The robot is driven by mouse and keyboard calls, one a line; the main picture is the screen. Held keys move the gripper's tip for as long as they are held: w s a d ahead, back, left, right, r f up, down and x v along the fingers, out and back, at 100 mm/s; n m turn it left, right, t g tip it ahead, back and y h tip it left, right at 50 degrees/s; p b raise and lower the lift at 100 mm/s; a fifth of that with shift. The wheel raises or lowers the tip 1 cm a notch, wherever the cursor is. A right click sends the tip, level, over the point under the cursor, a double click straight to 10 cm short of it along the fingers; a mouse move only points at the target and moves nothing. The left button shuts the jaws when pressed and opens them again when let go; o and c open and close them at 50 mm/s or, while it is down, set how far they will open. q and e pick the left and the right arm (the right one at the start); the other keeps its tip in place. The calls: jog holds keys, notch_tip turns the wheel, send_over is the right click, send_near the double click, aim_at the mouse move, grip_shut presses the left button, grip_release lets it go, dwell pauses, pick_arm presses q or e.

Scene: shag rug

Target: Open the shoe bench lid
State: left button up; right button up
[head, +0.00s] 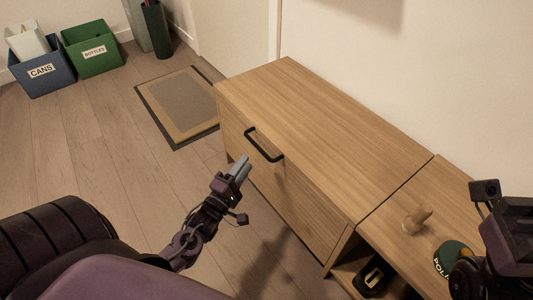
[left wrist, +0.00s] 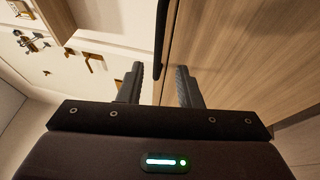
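The wooden shoe bench (head: 315,120) stands along the wall in the head view, with its flat top and front flush and shut. A black bar handle (head: 264,146) is on its front, near the top edge. My left gripper (head: 240,168) is in front of the bench, below and left of the handle in the picture. In the left wrist view, its two fingers (left wrist: 160,72) are apart with nothing between them, and the dark handle (left wrist: 160,38) shows just beyond the tips. Part of my right arm (head: 510,240) shows at the right edge; its fingers cannot be made out.
A lower wooden unit adjoins the bench at right, bearing a wooden peg-like object (head: 416,219) and a dark green cap (head: 450,258). A rug (head: 182,104), a blue CANS bin (head: 40,72) and a green BOTTLES bin (head: 92,50) lie beyond.

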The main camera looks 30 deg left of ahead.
aim_at(257, 145)
pick_arm(q)
jog(key=w, duration=0.2)
jog(key=w+r+b, duration=0.1)
jog(key=w, duration=0.2)
jog(key=w+b, duration=0.1)
jog(key=w, duration=0.1)
jog(key=shift+w+r, duration=0.3)
jog(key=shift+w, duration=0.05)
grip_shut()
